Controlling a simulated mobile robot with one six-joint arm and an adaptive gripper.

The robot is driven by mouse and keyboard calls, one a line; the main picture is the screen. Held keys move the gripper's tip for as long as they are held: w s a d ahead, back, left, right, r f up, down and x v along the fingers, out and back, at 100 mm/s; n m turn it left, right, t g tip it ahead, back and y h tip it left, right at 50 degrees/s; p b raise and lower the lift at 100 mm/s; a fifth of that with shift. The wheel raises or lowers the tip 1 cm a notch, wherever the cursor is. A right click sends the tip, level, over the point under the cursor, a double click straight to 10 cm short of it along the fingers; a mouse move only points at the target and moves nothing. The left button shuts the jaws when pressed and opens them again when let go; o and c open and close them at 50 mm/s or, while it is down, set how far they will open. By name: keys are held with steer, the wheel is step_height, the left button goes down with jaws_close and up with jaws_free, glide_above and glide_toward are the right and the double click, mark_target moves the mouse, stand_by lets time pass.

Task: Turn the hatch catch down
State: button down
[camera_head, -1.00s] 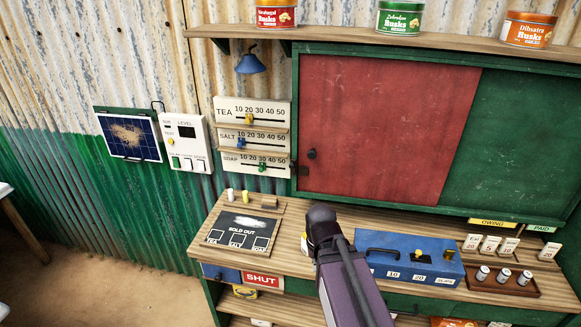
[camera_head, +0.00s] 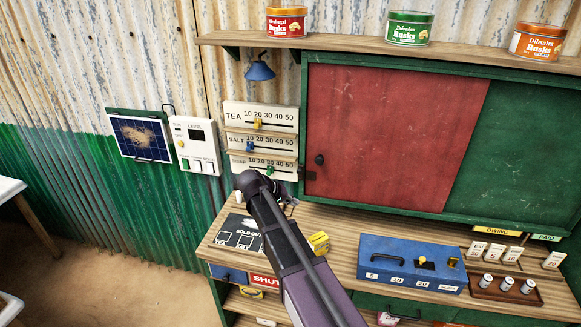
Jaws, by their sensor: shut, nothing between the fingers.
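The hatch has a red sliding panel (camera_head: 395,130) with a dark round knob (camera_head: 319,160) near its left edge. A small dark catch (camera_head: 301,174) shows at the left side of the hatch frame, upright or tilted I cannot tell. My arm reaches up from the bottom of the picture. My gripper (camera_head: 287,194) is only partly seen, small and dark, beyond the arm's bend, just below and left of the catch. It is shut and empty. I cannot tell whether it touches the frame.
Price sliders (camera_head: 262,118) hang left of the hatch. On the counter are a sold-out board (camera_head: 226,233), partly hidden by my arm, a small yellow box (camera_head: 319,242), a blue cash box (camera_head: 412,263) and a brown tray (camera_head: 508,291). Tins stand on the shelf above.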

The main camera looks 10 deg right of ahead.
steer(key=w+a+r+t+h+p, duration=0.1)
steer(key=w+a+r+t+h, duration=0.2)
steer(key=w+a+r, duration=0.6)
steer(key=shift+w+a+n+t+h+p, duration=0.25)
steer(key=shift+a+n+t+h+p, duration=0.15)
steer(key=shift+a, duration=0.7)
steer(key=shift+d, duration=0.1)
steer(key=b, duration=0.3)
glide_toward(299, 168)
steer(key=w+d, duration=0.1)
steer(key=w, duration=0.2)
steer(key=shift+s+d+f+b, duration=0.1)
steer(key=shift+d+f+b, duration=0.2)
steer(key=shift+d, duration=0.35)
steer(key=shift+s+d+f+b, duration=0.2)
steer(key=shift+d+b, duration=0.15)
steer(key=shift+d, duration=0.35)
steer(key=shift+s+d+f+b, duration=0.1)
steer(key=shift+d+f+b, duration=0.2)
steer(key=shift+d, duration=0.35)
steer(key=shift+a+r, duration=0.15)
steer(key=shift+a, duration=0.1)
steer(key=shift+p, duration=0.3)
